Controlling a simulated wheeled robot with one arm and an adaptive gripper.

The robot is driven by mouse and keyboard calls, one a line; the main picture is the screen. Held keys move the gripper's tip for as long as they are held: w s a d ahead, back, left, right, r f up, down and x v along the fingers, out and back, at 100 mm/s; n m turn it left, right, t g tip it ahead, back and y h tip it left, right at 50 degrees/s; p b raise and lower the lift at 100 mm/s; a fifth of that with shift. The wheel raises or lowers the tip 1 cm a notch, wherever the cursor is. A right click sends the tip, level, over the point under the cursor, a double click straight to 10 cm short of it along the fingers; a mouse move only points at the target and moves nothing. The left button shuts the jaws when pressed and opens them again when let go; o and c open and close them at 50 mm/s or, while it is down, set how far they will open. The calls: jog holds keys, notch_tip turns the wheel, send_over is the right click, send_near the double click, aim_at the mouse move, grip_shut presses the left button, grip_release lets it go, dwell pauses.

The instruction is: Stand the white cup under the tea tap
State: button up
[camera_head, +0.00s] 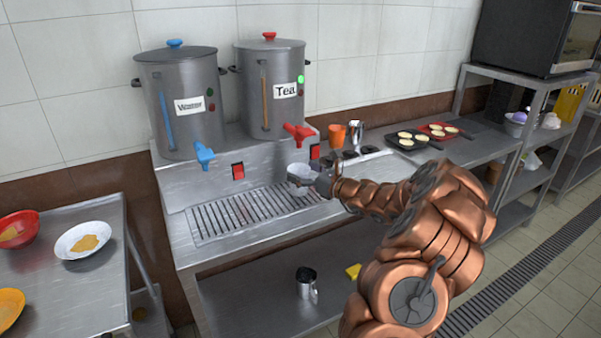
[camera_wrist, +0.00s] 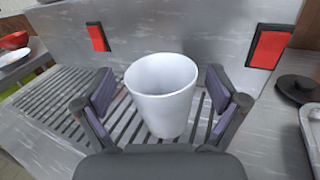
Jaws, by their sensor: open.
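The white cup (camera_wrist: 161,108) stands upright on the slatted drip grate between the open fingers of my gripper (camera_wrist: 160,95). In the wrist view, gaps show between the cup and both finger pads. In the head view the cup (camera_head: 299,173) is at the right end of the grate, below the red tea tap (camera_head: 299,132). My gripper (camera_head: 312,180) is at its right side and partly hides it. The tap belongs to the steel urn labelled Tea (camera_head: 272,92). The wrist view does not show the tap.
A second steel urn (camera_head: 180,110) with a blue tap (camera_head: 204,154) stands left of the tea urn. Red switches (camera_wrist: 269,46) are on the panel behind the drip grate (camera_head: 240,212). An orange cup (camera_head: 337,135), a metal cup (camera_head: 355,132) and pans (camera_head: 405,140) stand to the right.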

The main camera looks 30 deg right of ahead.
jog(key=b+v, duration=0.1)
jog(key=v, duration=1)
jog(key=shift+s+d, duration=0.1)
jog(key=shift+s, duration=0.1)
jog(key=a+r+n+g+y, duration=0.2)
jog(key=a+n+g+y, duration=0.15)
jog(key=a, duration=0.55)
jog(key=a+r+n+g+y, duration=0.2)
jog(key=a+n, duration=0.3)
jog(key=a, duration=0.5)
jog(key=s+a+n+g, duration=0.4)
jog(key=s+a+n, duration=0.1)
jog(key=a, duration=0.4)
jog(key=s+a+n+g, duration=0.4)
jog(key=s+a+n, duration=0.15)
jog(key=a, duration=0.35)
jog(key=s+a+f+n+g+h, duration=0.2)
jog(key=s+f+n, duration=0.15)
jog(key=s, duration=0.45)
jog(key=s+a+f+n+g+h, duration=0.25)
jog(key=s+n, duration=0.25)
jog(key=s, duration=0.3)
jog(key=s+d+n+g+h, duration=0.1)
jog(key=s+d+n+h, duration=0.5)
jog(key=s+d, duration=0.3)
jog(key=shift+s+d+f+h, duration=0.2)
jog(key=shift+s+f+h, duration=0.1)
jog(key=shift+s+f, duration=0.05)
